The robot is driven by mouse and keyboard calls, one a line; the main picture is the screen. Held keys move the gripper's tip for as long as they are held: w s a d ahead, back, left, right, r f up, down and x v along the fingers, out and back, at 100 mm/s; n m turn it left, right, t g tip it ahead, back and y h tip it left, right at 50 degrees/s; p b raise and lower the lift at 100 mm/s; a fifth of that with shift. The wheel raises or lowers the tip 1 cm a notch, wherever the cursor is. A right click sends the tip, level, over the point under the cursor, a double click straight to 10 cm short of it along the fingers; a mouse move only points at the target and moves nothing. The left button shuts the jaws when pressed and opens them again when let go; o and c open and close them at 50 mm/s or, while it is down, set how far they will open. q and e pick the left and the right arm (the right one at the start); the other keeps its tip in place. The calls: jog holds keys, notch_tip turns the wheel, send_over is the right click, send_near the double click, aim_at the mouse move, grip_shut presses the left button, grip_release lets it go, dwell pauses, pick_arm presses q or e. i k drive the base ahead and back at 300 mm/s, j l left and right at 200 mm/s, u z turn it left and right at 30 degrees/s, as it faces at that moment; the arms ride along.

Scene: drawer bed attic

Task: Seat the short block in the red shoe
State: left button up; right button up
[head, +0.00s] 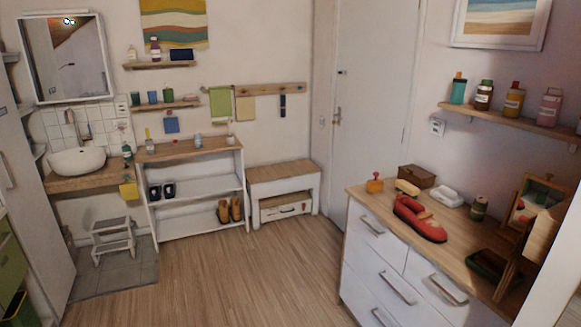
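The red shoe (430,230) lies on the wooden top of the white drawer chest at the right. A tan patch shows at its opening; I cannot tell whether it is lining or a separate piece. A small pale yellow-tan block (407,188) lies just behind the shoe, apart from its toe or heel end; it may be the short block. An orange block with a red knob (375,185) stands to its left near the chest's back left corner. Neither of my grippers is in view.
The chest top (455,238) also holds a brown box (416,176), a white object (447,196), a dark jar (479,209), a dark green tray (488,265) and a framed stand (533,203). A shelf (510,122) with bottles hangs above. The floor (240,275) before the chest is clear.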

aim_at(428, 226)
jog(key=i, duration=1.7)
jog(key=i+j+z, duration=0.15)
jog(key=i+z, duration=0.25)
jog(key=i, duration=0.15)
jog(key=i+j+z, duration=0.4)
jog(key=i, duration=0.15)
jog(key=i+j+z, duration=0.4)
jog(key=i, duration=0.1)
